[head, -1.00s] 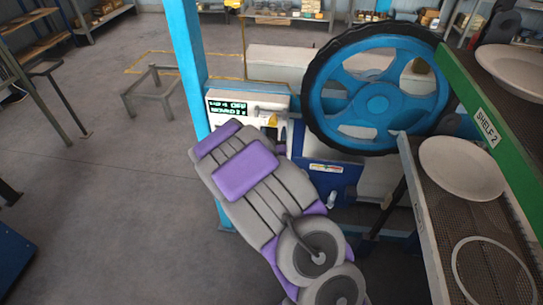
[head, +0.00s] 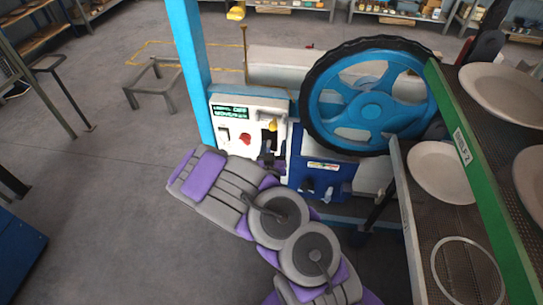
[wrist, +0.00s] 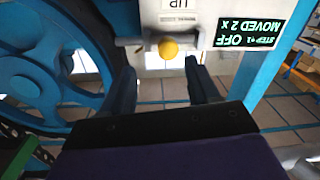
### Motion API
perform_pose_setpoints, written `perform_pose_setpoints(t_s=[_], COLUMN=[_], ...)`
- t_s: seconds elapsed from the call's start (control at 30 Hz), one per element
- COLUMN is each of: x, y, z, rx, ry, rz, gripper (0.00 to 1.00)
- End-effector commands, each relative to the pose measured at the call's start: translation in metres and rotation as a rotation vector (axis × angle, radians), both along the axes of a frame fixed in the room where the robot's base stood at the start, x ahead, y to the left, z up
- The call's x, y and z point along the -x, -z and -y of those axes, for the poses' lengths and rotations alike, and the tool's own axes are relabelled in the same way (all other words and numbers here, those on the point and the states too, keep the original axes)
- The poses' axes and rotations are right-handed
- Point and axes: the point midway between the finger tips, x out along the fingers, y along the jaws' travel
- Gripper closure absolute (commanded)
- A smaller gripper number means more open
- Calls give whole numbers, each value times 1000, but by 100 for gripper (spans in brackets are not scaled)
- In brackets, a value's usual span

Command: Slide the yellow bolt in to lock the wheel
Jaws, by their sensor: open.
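The yellow bolt's round knob (wrist: 168,49) shows in the wrist view, on a metal rod at the edge of a white panel. In the head view the yellow knob (head: 272,125) is small, at the panel's right side. The blue wheel with a black tyre (head: 328,105) stands right of the panel; its rim and spokes (wrist: 35,75) fill the left of the wrist view. My gripper (wrist: 163,78) is open and empty. The knob lies just beyond the fingertips, roughly centred between them, apparently untouched. In the head view my gripper (head: 270,160) is small and dark, just below the knob.
The white control panel (head: 225,125) has a red button (head: 245,139) and a lit display (head: 230,111). A blue post (head: 188,60) stands left of it. Plate racks with a green edge (head: 480,175) crowd the right. The floor at left is mostly open.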

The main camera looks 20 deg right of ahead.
Motion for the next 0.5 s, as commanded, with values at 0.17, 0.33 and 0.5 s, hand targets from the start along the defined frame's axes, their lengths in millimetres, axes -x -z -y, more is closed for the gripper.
perform_pose_setpoints(t_s=[0.17, 0.33, 0.5], x=[4, 12, 26], y=[-3, -1, 0], z=[-5, -11, -19], rx=[-6, -10, -13], ry=[-10, -14, -12], rz=[3, 7, 7], gripper=[40, 40, 40])
